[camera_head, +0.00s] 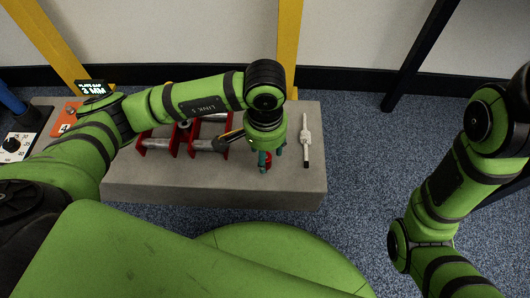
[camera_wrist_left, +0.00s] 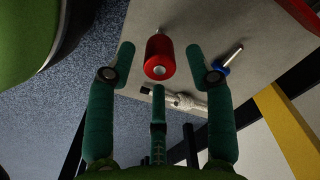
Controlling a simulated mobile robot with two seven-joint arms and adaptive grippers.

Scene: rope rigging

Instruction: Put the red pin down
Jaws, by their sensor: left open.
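The red pin (camera_head: 267,158) shows between the teal fingers of my left gripper (camera_head: 270,158), over the front right part of the grey block (camera_head: 220,190). In the left wrist view the red pin (camera_wrist_left: 158,57) is a short red cylinder with a grey end, in the gap between the spread fingertips of my left gripper (camera_wrist_left: 159,52). There is visible space on both sides of it, and the gripper is open. Whether the pin's underside touches the block is hard to tell. My right arm shows at the right, but its gripper is out of view.
A pale rope fitting (camera_head: 306,140) lies on the block right of my left gripper. Red shackle-like frames with grey bars (camera_head: 180,143) lie to the left. A metal pin with a blue collar (camera_wrist_left: 229,60) shows in the wrist view. Yellow posts (camera_head: 289,45) stand behind.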

